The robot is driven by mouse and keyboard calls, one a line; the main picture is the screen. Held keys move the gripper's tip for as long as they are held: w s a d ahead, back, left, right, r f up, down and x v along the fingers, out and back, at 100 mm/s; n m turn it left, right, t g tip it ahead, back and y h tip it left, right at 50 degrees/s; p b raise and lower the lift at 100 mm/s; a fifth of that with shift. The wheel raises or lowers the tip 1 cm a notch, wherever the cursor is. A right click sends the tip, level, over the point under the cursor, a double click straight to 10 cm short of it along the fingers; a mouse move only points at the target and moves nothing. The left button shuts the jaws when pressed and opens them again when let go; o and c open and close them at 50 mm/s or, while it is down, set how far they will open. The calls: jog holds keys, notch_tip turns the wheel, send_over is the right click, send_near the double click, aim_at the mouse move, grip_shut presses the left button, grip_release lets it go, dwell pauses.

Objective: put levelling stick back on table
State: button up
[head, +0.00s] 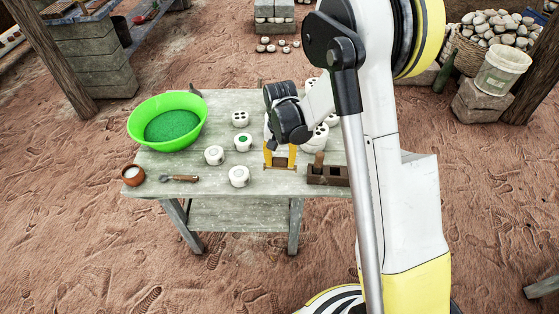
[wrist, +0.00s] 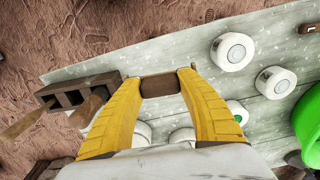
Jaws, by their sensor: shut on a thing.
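My gripper (head: 280,163) has yellow fingers and is over the front middle of the table (head: 150,163). It is shut on a short brown wooden piece, the levelling stick (wrist: 159,85), which spans between the fingertips in the wrist view. The stick also shows between the fingers in the head view (head: 281,163). It is over the pale tabletop (wrist: 150,60); I cannot tell whether it touches the surface. The fingers cover its ends.
A brown mould with square compartments (head: 328,176) is just right of my gripper. White round pieces (head: 239,176) stand to the left and behind. A green basin (head: 167,121), a small clay bowl (head: 133,176) and a small tool (head: 180,178) are at left. The front edge is close.

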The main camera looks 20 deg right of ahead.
aim_at(280, 183)
jog(key=shift+f+b, duration=2.25)
jog(key=shift+f, duration=1.4)
jog(key=shift+s+f, duration=0.1)
jog(key=shift+f, duration=0.1)
jog(key=o, duration=1.6)
jog(key=shift+r+p, duration=1.65)
jog(key=shift+r, duration=1.4)
